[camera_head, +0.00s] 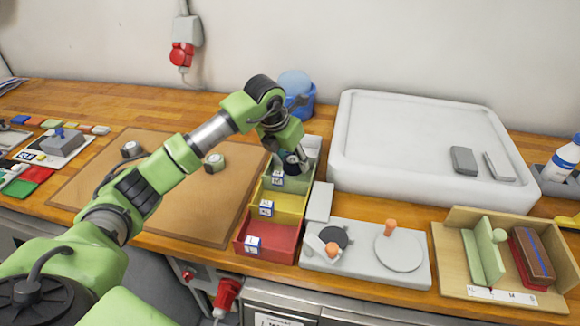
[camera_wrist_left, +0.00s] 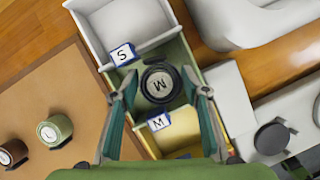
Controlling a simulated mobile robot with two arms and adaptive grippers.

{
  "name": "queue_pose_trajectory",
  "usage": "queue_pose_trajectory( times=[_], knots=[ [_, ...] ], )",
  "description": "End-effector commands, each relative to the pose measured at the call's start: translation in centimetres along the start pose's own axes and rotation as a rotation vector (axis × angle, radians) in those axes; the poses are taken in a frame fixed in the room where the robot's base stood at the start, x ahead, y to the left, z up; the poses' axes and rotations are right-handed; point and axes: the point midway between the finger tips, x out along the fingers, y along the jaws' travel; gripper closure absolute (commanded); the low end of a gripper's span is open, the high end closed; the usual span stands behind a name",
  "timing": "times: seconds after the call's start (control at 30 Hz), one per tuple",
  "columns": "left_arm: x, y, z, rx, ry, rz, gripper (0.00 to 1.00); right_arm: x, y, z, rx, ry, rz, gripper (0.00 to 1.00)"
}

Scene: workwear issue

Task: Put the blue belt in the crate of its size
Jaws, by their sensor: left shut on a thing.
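My left gripper (camera_head: 291,160) is shut on a rolled belt (camera_wrist_left: 160,84), which looks very dark, its blue hard to make out. Its pale round face reads M in the left wrist view. The gripper holds it over the green crate (camera_head: 291,186); I cannot tell whether it touches the crate. The row of crates runs from a white one (camera_wrist_left: 125,20) at the far end, through green and yellow (camera_head: 284,204), to red (camera_head: 268,236) nearest. In the left wrist view the white crate's tag reads S and the tag between green and yellow reads M. My right gripper is not in view.
Two other rolls (camera_head: 214,162) (camera_head: 131,149) stand on the brown mat (camera_head: 150,200) left of the crates. A large white tray (camera_head: 400,190) and a grey device (camera_head: 365,265) stand to the right. A blue container (camera_head: 302,103) is behind the crates.

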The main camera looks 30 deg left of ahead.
Motion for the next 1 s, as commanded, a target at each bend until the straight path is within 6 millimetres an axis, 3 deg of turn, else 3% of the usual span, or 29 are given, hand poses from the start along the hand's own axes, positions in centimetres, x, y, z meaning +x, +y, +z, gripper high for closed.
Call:
queue_pose_trajectory(
  times=[0.1, 0.3, 0.67, 0.7, 0.73, 1.0],
  knots=[
    [1.0, 1.0, -0.5, -0.003, 0.004, 0.002, 0.86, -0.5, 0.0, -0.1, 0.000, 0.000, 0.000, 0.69],
    [3.3, 0.9, -1.4, -0.002, 0.002, 0.001, 0.86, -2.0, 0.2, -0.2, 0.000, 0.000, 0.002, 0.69],
    [4.0, 0.8, -1.6, -0.001, 0.000, 0.001, 0.86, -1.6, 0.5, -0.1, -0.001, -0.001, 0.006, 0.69],
    [3.9, 0.8, -1.6, -0.001, 0.001, 0.001, 0.50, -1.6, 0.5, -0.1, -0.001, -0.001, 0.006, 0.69],
    [3.9, 0.8, -1.6, -0.001, 0.001, 0.001, 0.42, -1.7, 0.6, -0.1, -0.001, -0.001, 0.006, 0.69],
    [3.9, 0.8, -1.6, -0.001, 0.001, 0.001, 0.41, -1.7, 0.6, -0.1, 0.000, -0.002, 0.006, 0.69]
  ],
)
